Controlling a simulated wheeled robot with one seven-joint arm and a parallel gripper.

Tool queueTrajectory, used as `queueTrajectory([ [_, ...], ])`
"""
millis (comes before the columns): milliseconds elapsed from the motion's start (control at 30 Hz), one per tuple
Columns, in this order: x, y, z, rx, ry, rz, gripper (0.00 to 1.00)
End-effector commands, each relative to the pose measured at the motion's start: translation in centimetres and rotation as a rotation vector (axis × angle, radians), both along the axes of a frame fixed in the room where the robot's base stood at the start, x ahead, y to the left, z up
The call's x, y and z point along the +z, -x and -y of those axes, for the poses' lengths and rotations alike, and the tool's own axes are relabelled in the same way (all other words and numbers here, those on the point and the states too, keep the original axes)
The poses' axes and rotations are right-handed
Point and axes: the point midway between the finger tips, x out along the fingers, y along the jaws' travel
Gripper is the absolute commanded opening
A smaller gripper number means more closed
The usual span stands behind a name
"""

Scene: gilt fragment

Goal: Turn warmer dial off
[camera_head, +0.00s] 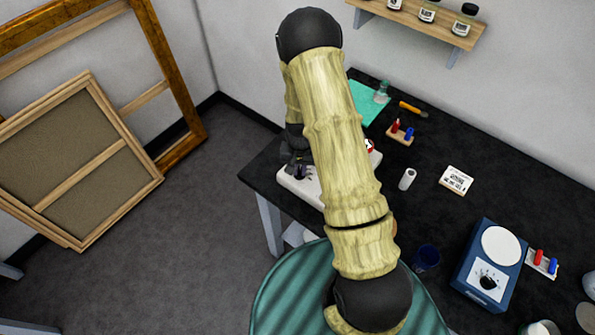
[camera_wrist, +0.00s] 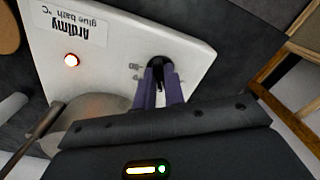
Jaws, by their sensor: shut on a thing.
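The warmer is a white box lettered "glue bath °C"; its panel (camera_wrist: 105,50) fills much of the wrist view, and a corner (camera_head: 298,188) shows left of my arm in the head view. The black dial (camera_wrist: 156,62) sits near the panel's edge. My gripper (camera_wrist: 161,78) has its two purple fingers on either side of the dial, shut on it. The fingers partly cover the dial, so I cannot tell its setting. In the head view my gripper (camera_head: 300,170) is small and dark over the warmer.
My arm hides much of the warmer in the head view. A blue device (camera_head: 468,270) with its own black dial and round white plate stands at the right of the black bench (camera_head: 440,220). A green mat (camera_head: 365,98) and a teal stool seat (camera_head: 285,290) are near. Frames lean left.

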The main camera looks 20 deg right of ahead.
Motion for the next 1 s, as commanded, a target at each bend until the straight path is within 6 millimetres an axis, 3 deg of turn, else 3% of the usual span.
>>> queueTrajectory([
  [600, -0.09, -0.06, 0.15, 0.562, 0.000, 0.002, 0.00],
  [1000, 0.07, -0.11, 0.16, 0.745, 0.001, 0.004, 0.00],
])
